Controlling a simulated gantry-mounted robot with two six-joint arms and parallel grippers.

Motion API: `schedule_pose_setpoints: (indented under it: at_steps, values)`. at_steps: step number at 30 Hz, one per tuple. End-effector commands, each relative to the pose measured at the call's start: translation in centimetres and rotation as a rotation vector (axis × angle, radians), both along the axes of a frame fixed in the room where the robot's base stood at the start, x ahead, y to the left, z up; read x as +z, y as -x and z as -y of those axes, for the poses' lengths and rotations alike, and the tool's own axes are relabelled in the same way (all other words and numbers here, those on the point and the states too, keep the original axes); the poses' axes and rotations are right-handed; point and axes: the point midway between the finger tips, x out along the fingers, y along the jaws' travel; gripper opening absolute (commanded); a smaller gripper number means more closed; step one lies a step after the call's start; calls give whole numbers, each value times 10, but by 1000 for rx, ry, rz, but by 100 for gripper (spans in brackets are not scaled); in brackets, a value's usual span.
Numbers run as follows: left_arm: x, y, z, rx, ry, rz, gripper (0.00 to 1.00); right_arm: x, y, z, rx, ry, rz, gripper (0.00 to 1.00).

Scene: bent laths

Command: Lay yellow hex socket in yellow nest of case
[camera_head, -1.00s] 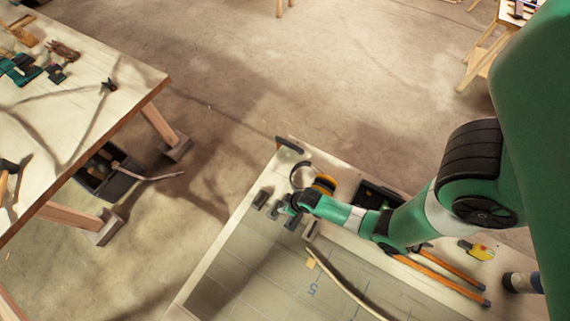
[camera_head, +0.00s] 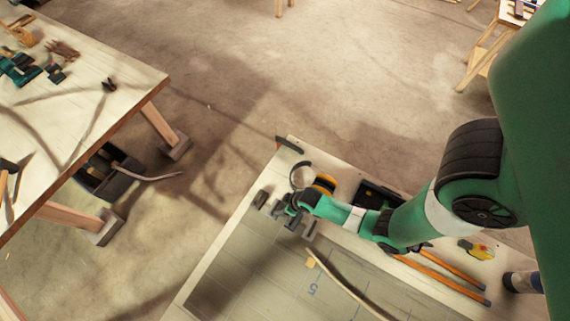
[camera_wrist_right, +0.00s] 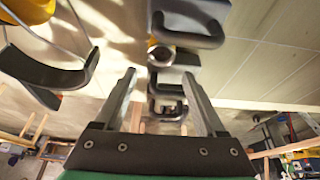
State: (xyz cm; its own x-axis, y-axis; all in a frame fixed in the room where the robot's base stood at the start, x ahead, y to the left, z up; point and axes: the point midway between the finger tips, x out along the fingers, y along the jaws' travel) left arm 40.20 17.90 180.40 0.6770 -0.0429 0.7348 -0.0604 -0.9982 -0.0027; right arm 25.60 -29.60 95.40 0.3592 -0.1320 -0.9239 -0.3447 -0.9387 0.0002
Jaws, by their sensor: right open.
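My right gripper (camera_head: 290,209) is low over the near table's left end. In the right wrist view the gripper (camera_wrist_right: 160,80) has its two fingers spread, with nothing held between them. A short silver socket (camera_wrist_right: 161,54) with a yellow band shows just beyond the fingertips, among dark bracket-like pieces. I cannot tell whether it touches them. In the head view the arm and gripper hide the socket. A dark open case (camera_head: 372,192) lies behind my right forearm, partly covered by it; its yellow nest cannot be made out. My left gripper is not in view.
Dark blocks (camera_head: 262,198) stand beside the gripper. A black curved strap with a yellow-orange round part (camera_head: 325,183) lies close behind it. A bent lath (camera_head: 345,285) lies on the grey mat (camera_head: 235,270). Orange bars (camera_head: 440,270) and a yellow tool (camera_head: 480,250) lie to the right.

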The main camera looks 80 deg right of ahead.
Motion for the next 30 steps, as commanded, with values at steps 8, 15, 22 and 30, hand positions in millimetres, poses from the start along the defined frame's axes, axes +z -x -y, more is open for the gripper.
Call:
schedule_pose_setpoints:
  at_steps: [8, 15, 22, 30]
  values:
    - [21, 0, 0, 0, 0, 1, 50, 53, 19, -7, 0, 0, 1, 73]
    - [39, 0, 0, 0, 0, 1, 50, 73, 27, -10, 0, 0, -1, 73]
    - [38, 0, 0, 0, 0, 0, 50, 71, 27, -10, 0, 0, 0, 73]
    - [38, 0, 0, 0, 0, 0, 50, 98, -15, 0, 18, 33, 89, 73]
